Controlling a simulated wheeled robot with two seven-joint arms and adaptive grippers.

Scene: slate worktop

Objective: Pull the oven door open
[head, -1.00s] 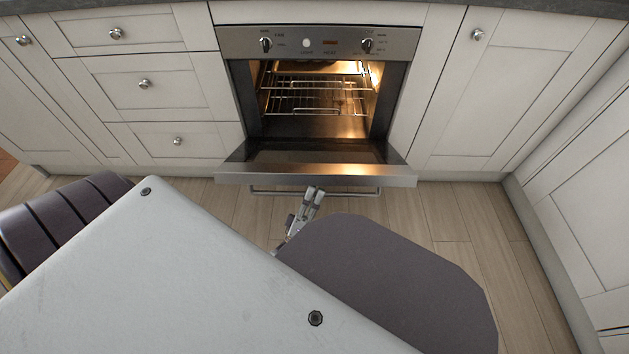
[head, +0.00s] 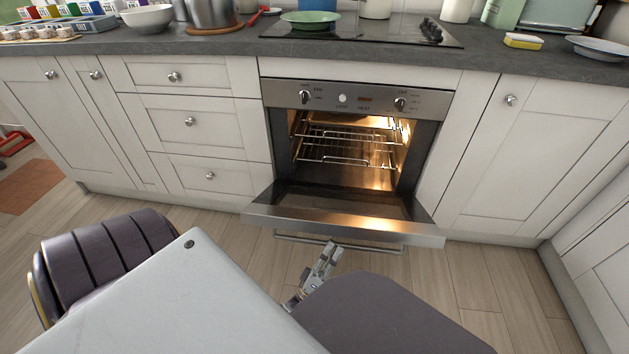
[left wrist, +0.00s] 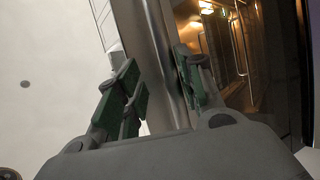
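The steel oven (head: 350,97) is built into the white cabinets, its lit inside showing wire racks. Its door (head: 340,224) is hinged at the bottom and stands part-way open, tilted out towards me. The handle (head: 385,248) is a thin bar along the door's front edge. My left gripper (head: 334,248) reaches up to the middle of this bar. My right gripper is not in view.
Drawers (head: 190,122) flank the oven on the left and a cupboard door (head: 535,160) on the right. The slate worktop (head: 240,44) above carries a bowl, pots and a hob. Wooden floor (head: 455,275) lies clear in front of the oven at the right.

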